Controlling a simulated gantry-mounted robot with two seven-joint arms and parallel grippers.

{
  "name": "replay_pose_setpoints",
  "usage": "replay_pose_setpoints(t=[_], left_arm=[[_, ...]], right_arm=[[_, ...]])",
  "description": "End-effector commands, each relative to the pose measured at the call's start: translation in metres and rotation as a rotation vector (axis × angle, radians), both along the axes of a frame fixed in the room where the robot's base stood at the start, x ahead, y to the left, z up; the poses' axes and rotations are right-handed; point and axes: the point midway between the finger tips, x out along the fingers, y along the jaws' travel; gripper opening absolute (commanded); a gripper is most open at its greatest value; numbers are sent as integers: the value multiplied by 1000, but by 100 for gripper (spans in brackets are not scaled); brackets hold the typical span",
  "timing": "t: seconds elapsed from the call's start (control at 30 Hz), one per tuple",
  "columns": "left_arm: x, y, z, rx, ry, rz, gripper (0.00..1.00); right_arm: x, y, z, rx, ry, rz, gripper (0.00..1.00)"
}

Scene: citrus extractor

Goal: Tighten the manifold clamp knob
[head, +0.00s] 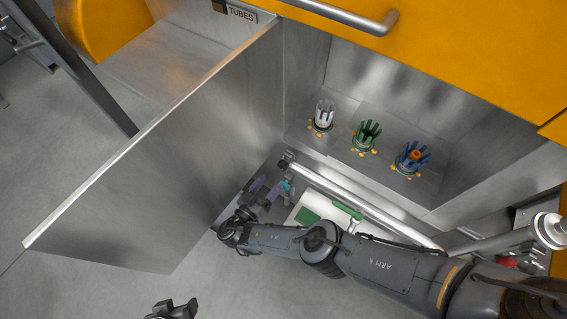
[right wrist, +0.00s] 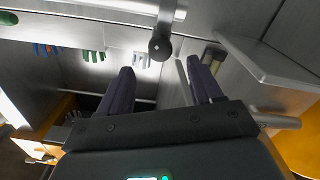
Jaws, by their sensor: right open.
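The manifold is a long metal pipe (head: 360,205) running along the front of the open cabinet bay. A dark clamp knob (head: 287,158) sits at its left end. In the right wrist view the dark round knob (right wrist: 160,47) hangs on a short stem below the pipe (right wrist: 140,6), ahead of the fingers and between their lines. My right gripper (head: 267,189) is open, its purple fingers pointing up toward the knob and apart from it. Its fingers also show in the right wrist view (right wrist: 163,84) with nothing between them. What seems to be my left gripper (head: 172,310) is partly cut off at the bottom edge.
An open steel door panel (head: 160,170) stands left of my right gripper. White (head: 323,116), green (head: 367,135) and blue (head: 411,157) finned cups stand on the bay shelf. A white and green object (head: 318,212) lies below the pipe. Grey floor is clear at lower left.

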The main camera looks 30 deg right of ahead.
Motion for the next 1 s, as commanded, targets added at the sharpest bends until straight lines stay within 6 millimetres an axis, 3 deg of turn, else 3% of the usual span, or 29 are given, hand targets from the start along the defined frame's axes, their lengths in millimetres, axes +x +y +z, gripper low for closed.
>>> replay_pose_setpoints(t=[0.2,0.5,0.97,1.0], left_arm=[[0,0,0,0,0,0,65],[0,0,-2,0,0,0,65],[0,0,-2,0,0,0,65],[0,0,-2,0,0,0,65]], right_arm=[[19,-34,0,-2,0,-2,65],[37,-65,0,-1,1,-1,65],[41,-71,0,1,2,1,65],[41,-71,0,1,2,1,59]])
